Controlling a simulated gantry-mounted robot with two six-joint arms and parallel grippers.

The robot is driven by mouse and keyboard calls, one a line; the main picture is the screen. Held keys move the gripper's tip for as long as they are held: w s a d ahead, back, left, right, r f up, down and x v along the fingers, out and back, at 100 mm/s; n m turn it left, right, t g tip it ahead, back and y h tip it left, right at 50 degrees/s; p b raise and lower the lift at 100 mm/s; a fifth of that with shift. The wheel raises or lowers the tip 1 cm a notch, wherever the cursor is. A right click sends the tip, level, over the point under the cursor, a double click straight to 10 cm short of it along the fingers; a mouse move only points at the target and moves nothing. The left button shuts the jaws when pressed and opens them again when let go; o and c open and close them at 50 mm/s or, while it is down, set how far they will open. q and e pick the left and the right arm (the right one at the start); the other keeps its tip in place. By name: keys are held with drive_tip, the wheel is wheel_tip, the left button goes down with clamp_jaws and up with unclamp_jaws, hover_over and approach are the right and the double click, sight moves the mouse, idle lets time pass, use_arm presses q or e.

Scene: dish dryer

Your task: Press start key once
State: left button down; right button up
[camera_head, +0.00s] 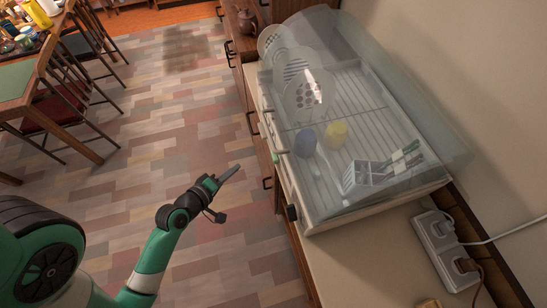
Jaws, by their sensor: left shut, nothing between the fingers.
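The dish dryer (342,217) stands on the counter at the right, with a clear cover over its rack. I cannot tell which part is the start key. My left gripper (230,173) is shut and empty. It is over the floor, left of the dryer's front and apart from it, with its tip pointing up and right. My right gripper is not in view.
Plates (305,92), a blue cup (305,142), a yellow cup (336,134) and a cutlery basket (365,178) are in the dryer. A power strip (437,240) lies on the counter. Chairs and a table are at the left. The floor between is clear.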

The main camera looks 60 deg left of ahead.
sight(275, 157)
use_arm(q)
drive_tip(key=w+d, duration=0.2)
drive_tip(key=w, duration=0.6)
drive_tip(key=shift+w, duration=0.35)
idle(1.9)
drive_tip(key=shift+w+d, duration=0.1)
drive_tip(key=shift+w, duration=0.3)
drive_tip(key=shift+w+d, duration=0.2)
drive_tip(key=shift+w, duration=0.6)
idle(0.9)
drive_tip(key=shift+s, duration=0.15)
drive_tip(key=shift+s+a+p, duration=0.15)
drive_tip(key=shift+s+p, duration=0.05)
drive_tip(key=shift+s, duration=0.35)
drive_tip(key=shift+s+a+p, duration=0.15)
drive_tip(key=shift+s, duration=0.35)
